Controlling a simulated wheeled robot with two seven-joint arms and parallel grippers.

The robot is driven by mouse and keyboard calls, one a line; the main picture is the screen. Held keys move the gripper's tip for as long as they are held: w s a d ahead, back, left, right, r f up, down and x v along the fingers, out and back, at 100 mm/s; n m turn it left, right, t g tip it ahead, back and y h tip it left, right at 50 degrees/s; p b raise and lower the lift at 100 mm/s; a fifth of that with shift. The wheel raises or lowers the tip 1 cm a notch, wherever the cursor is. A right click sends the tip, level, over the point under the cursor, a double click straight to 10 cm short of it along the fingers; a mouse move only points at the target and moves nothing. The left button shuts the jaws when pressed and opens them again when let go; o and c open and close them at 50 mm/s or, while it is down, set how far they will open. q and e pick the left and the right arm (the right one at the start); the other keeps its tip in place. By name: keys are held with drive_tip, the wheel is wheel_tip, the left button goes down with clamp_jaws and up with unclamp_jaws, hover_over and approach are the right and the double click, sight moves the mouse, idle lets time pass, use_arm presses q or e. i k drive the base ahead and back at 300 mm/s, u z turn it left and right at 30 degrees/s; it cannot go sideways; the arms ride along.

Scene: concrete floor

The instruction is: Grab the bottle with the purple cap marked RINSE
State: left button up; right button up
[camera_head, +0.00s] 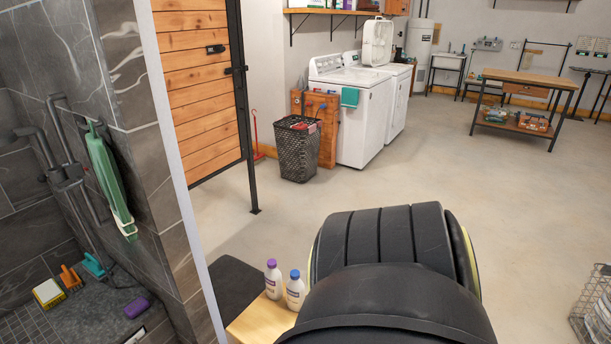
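A white bottle with a purple cap (273,282) stands upright near the bottom middle, on a light wooden surface (247,321). A second white bottle, with a blue cap (295,293), stands upright close to its right and a little nearer to me. Both have labels, but the lettering is too small to read. A large black rounded form, seemingly part of my own body, fills the lower middle and hides what lies right of the bottles. Neither of my grippers is in view.
A grey tiled wet area (100,315) with brushes and sponges lies at left, behind a white-edged wall. A dark mat (235,285) lies beside the wooden surface. A black basket (298,150) stands by the washers (362,115). A wire basket (592,318) is at right; the floor between is clear.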

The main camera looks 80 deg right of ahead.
sight(273, 276)
drive_tip(key=k, duration=0.2)
drive_tip(key=z, duration=1.05)
